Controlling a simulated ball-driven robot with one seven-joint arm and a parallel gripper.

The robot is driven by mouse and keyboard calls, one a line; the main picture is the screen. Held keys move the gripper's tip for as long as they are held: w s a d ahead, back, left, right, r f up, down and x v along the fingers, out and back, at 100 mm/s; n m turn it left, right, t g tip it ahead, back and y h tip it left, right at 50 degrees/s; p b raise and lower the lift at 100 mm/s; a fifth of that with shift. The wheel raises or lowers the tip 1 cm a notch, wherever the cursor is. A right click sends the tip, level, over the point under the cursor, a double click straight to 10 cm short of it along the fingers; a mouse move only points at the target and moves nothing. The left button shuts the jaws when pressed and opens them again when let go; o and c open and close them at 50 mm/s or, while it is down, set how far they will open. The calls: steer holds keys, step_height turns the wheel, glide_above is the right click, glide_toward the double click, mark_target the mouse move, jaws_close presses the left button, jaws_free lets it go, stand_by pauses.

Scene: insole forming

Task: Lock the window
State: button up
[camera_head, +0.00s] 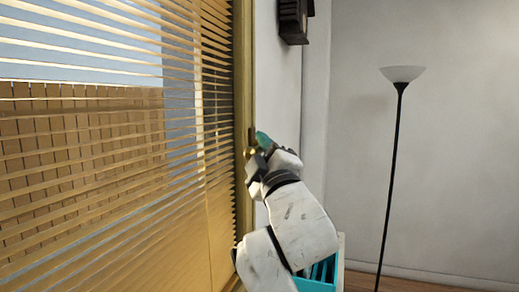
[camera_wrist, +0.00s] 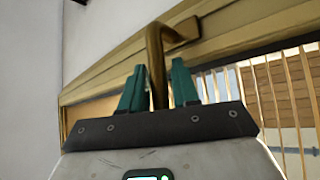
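The window (camera_head: 242,60) has a gold-coloured frame and fills the left of the head view. Its brass handle (camera_wrist: 155,50) bends out from the frame in the wrist view, with its grip between my two teal fingers. My gripper (camera_wrist: 158,68) is open around the handle, with a finger on each side and small gaps showing. In the head view my gripper (camera_head: 263,141) is at the frame's right edge, and the handle is mostly hidden there by my gripper and wrist.
Slatted blinds (camera_head: 110,150) cover the window to the left of my arm. A floor lamp (camera_head: 397,130) stands at the right by the grey wall. A teal crate (camera_head: 316,284) is low beside my arm. A dark box (camera_head: 293,20) hangs on the wall above.

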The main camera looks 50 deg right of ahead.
jaws_close()
steer(key=shift+f, duration=0.15)
